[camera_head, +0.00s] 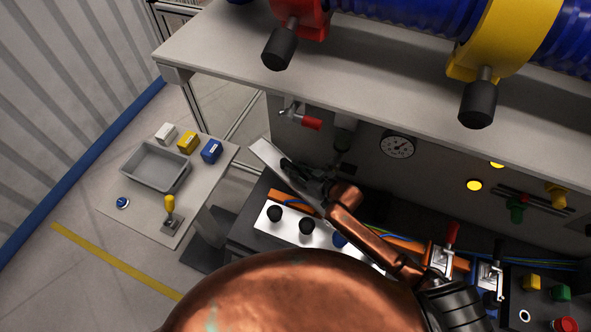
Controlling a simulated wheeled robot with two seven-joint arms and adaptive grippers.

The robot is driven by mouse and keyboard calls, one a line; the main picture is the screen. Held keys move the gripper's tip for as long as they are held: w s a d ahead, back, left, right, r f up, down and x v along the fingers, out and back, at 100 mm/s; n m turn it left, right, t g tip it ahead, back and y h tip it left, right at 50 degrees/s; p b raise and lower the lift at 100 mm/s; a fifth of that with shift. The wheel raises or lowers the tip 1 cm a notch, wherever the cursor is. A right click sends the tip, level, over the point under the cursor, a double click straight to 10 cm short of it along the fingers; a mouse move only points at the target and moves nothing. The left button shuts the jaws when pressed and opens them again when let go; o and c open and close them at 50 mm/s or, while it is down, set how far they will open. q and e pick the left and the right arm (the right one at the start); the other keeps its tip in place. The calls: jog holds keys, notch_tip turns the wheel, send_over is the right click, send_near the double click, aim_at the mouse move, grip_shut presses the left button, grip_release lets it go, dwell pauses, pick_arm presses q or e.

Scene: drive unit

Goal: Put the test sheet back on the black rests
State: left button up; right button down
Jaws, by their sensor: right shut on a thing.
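A flat, pale grey sheet (266,152), which looks like the test sheet, is tilted in front of the drive unit's grey panel. My right gripper (290,168), at the end of my copper-coloured arm, is shut on the sheet near its right part. The gripper covers some of the sheet. I cannot clearly make out the black rests; two black round knobs (306,226) stand on a white plate below the gripper, and I cannot tell whether they are rests. My left gripper is not in view.
A red-handled valve (311,123) is close above the sheet, with a pressure gauge (397,145) to the right. The grey shelf (380,72) overhangs. At left, a side table holds a grey tray (155,168) and small blocks. Red-handled clamps (452,233) stand at lower right.

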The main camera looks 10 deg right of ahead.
jog(key=shift+w+d+f, duration=0.2)
jog(key=shift+w+f, duration=0.15)
jog(key=shift+f, duration=0.3)
jog(key=c, duration=2.2)
grip_release()
jog(key=shift+f, duration=0.2)
jog(key=shift+c, duration=0.2)
jog(key=o, duration=0.5)
jog(key=shift+s, duration=0.1)
jog(key=v, duration=1.2)
jog(key=shift+d, duration=0.1)
